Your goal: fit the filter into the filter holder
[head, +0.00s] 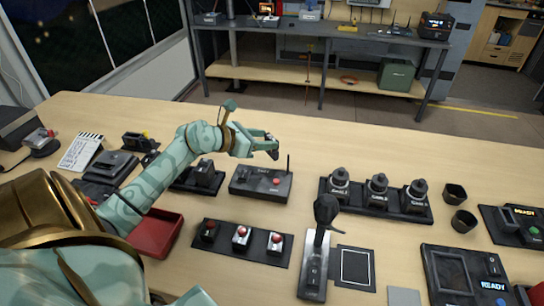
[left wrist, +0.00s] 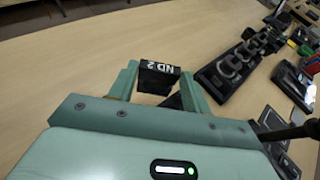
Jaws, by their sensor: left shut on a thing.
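My left gripper (head: 272,146) is over the middle of the table, above and behind a black box with a thin antenna (head: 262,184). In the left wrist view its two fingers (left wrist: 158,88) are shut on a small black filter marked "ND 2" (left wrist: 157,76). In the head view the filter is a small dark piece at the fingertips. A black base with three upright round-topped units (head: 378,200) stands to the right of the gripper, apart from it. I cannot tell for sure which thing is the filter holder. My right gripper is not in view.
Two dark cups (head: 455,193) and control boxes (head: 465,275) are at right. A red tray (head: 158,235) is at left. The table behind the gripper is clear.

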